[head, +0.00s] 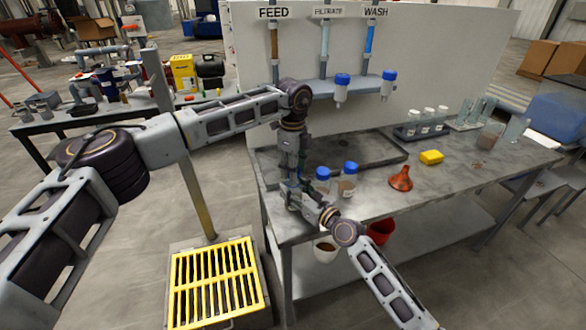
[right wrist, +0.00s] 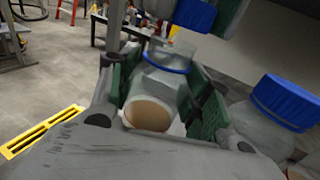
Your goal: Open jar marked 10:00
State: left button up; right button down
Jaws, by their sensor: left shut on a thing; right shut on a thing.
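A clear jar (right wrist: 155,90) with tan contents and a blue ring round its neck stands between the green pads of my right gripper (right wrist: 165,110), which is shut on it. In the head view my right gripper (head: 304,198) is at the table's left front corner. My left gripper (head: 292,178) is directly above and shut on a blue lid (right wrist: 195,14). The lid is raised apart from the jar's open neck. The held jar is mostly hidden in the head view. No 10:00 marking is legible.
Two blue-capped jars (head: 350,180) (head: 323,184) stand close right of my grippers; one capped jar (right wrist: 270,122) shows in the wrist view. An orange funnel (head: 401,180) and yellow block (head: 431,157) lie further right. A dark tray (head: 375,158) is behind. The table's right front is clear.

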pick_arm(q)
jog(key=shift+r, duration=1.9)
pick_arm(e)
jog(key=c, duration=0.6)
grip_release()
jog(key=shift+s+d, duration=0.1)
jog(key=shift+v, duration=5.85)
